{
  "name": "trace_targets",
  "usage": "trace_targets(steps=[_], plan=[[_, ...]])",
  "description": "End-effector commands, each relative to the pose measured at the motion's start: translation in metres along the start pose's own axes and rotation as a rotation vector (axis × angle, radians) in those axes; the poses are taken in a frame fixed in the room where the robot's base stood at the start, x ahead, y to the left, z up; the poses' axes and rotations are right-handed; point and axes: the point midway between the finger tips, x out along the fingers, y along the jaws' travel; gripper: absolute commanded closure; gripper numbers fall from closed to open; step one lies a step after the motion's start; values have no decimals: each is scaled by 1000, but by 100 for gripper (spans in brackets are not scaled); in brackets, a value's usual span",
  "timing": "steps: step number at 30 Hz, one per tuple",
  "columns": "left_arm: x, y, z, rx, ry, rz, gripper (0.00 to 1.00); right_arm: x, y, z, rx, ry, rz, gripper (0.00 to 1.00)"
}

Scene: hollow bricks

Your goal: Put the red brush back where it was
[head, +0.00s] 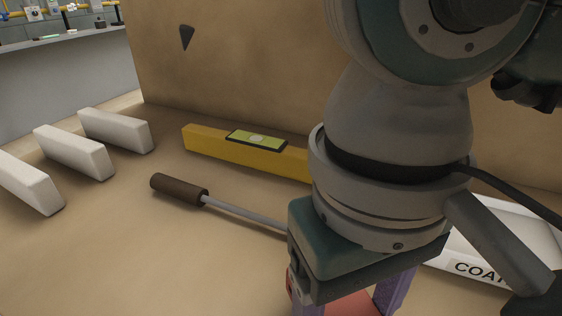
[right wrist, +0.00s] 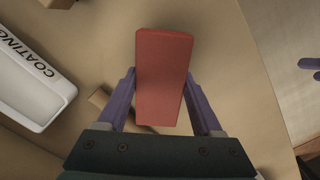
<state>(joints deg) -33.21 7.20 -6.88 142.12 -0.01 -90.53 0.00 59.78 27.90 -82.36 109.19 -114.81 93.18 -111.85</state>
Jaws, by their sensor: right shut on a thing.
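The red brush shows as a red block (right wrist: 162,75) in the right wrist view, between the two purple fingers of my right gripper (right wrist: 165,92). The gripper is shut on it. In the head view my right gripper (head: 345,285) is at the bottom, with a little of the red brush (head: 345,306) between its fingers. The rest is hidden by the gripper or cut off by the frame. Purple finger parts, likely of my left gripper (right wrist: 311,66), show at the right edge of the wrist view. Their opening cannot be judged.
A brown-handled screwdriver (head: 178,188) and a yellow level (head: 215,147) lie left of my right gripper. White blocks (head: 75,150) stand at the left. A white tray labelled COATING (head: 515,235) is at the right.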

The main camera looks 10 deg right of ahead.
Motion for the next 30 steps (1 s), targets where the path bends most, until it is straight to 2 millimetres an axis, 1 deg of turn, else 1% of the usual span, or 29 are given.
trace_targets(steps=[8,9,16,23,25,28,30], plan=[[6,1,2,-4,1,3,50,4,0,0,1,0,0,93],[4,2,1,-5,1,4,50,2,0,0,1,-1,0,30],[4,3,0,-10,1,8,50,2,0,0,1,-1,0,4],[3,3,0,-10,1,7,50,2,0,0,1,-1,0,3],[0,2,0,-9,1,7,50,-1,0,0,1,-1,0,3],[-2,2,-1,-9,1,7,50,-9,0,-1,1,2,0,3],[-3,2,-1,-7,1,6,50,-22,0,-1,1,5,-1,3]])
